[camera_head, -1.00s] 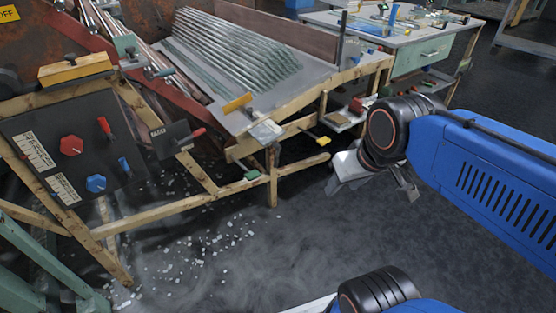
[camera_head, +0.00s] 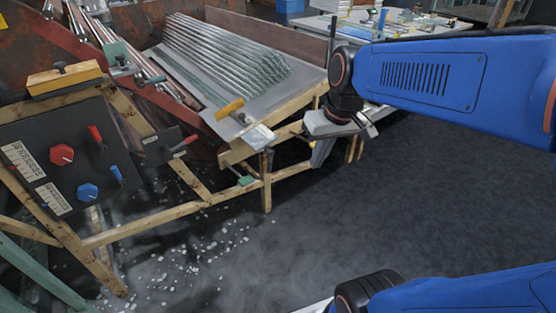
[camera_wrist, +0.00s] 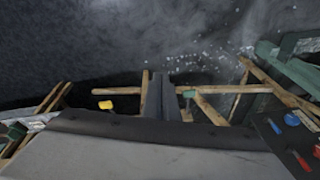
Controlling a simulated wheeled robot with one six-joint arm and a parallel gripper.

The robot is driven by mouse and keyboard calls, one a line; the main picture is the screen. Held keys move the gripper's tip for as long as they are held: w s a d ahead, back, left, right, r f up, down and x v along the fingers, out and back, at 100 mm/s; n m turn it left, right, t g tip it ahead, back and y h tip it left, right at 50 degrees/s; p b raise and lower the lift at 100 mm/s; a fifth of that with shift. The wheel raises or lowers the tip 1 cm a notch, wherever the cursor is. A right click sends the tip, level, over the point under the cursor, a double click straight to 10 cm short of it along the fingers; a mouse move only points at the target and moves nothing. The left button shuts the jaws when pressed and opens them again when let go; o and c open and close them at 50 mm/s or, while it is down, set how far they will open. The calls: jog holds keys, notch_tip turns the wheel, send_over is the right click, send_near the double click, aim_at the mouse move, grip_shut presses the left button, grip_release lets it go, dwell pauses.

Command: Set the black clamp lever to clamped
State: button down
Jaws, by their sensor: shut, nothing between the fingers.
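A thin black upright post (camera_head: 331,38) stands at the right end of the sloped rack in the head view, close to my arm. It may be the clamp lever, but I cannot tell, and its base is partly hidden. My gripper (camera_head: 321,156) hangs at the rack's right front corner, below and in front of this post. Its fingers are together and empty. They also show in the wrist view (camera_wrist: 161,96), pointing over the wooden frame and floor. I cannot make out a black lever in the wrist view.
A black panel (camera_head: 70,165) with red and blue knobs stands left. A wooden rail (camera_head: 178,212) runs below. White fragments (camera_head: 190,262) litter the otherwise open floor.

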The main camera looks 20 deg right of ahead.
jog(key=w+d+f+g+y, duration=0.1)
jog(key=w+f, duration=0.4)
jog(key=w, duration=0.7)
jog(key=w+d+f+g+y, duration=0.2)
jog(key=w+d+f, duration=0.3)
jog(key=w, duration=0.8)
jog(key=shift+w+f+y, duration=0.15)
jog(key=shift+f+y, duration=0.45)
jog(key=s+a+f, duration=0.1)
jog(key=a+f, duration=0.7)
jog(key=shift+f, duration=0.15)
jog(key=shift+a, duration=0.1)
